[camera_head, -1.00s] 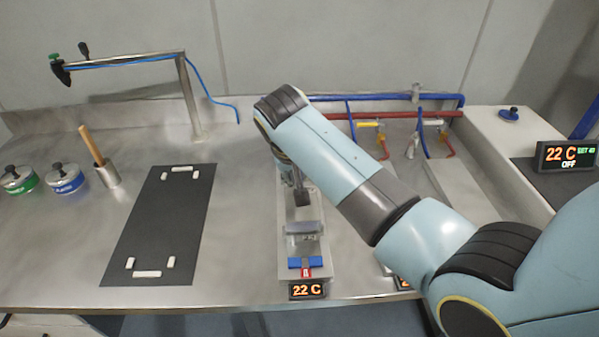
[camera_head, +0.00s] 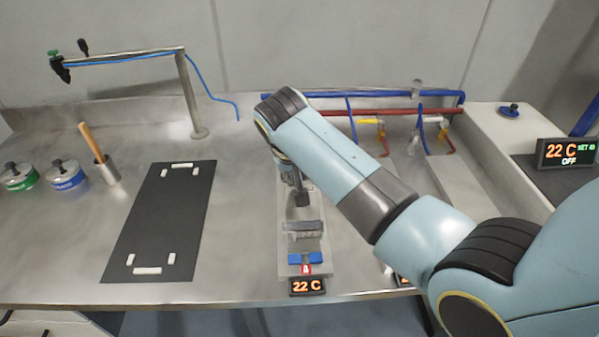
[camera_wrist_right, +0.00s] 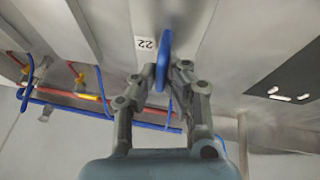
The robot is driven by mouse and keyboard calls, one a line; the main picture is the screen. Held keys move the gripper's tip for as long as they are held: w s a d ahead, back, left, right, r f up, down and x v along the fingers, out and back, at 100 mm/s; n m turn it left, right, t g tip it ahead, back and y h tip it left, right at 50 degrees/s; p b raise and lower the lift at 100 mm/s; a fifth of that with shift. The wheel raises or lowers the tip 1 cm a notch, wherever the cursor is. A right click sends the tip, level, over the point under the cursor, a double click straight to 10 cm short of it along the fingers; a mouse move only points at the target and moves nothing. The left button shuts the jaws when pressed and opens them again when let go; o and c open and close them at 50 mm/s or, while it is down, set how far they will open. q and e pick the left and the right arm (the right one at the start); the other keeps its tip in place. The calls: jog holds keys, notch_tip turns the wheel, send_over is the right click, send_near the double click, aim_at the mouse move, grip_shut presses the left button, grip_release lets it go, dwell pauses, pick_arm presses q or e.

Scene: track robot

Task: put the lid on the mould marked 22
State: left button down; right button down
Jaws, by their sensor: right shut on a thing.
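My right gripper (camera_wrist_right: 164,80) is shut on a thin blue piece (camera_wrist_right: 163,58) that looks like a disc or handle seen edge-on. I cannot tell whether it is the lid. A white tag reading 22 (camera_wrist_right: 146,43) lies on the pale surface just beside it. In the head view the right gripper (camera_head: 301,197) points down over a narrow pale station, mostly hidden by my arm. The station holds a grey metal block (camera_head: 303,229) and a blue part (camera_head: 306,259) with a red tag at its front. No mould can be made out clearly. My left gripper is not in view.
A dark mat (camera_head: 165,225) with white corner marks lies left of the station. Two lidded pots (camera_head: 66,176) and a wooden-handled tool in a cup (camera_head: 107,172) stand farther left. Red and blue pipes (camera_head: 380,112) run behind. A blue knobbed piece (camera_head: 510,110) sits on the right ledge.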

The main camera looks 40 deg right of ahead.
jog(key=shift+f, duration=0.15)
jog(key=c, duration=1.4)
grip_release()
jog(key=v, duration=1.2)
jog(key=shift+a, duration=0.1)
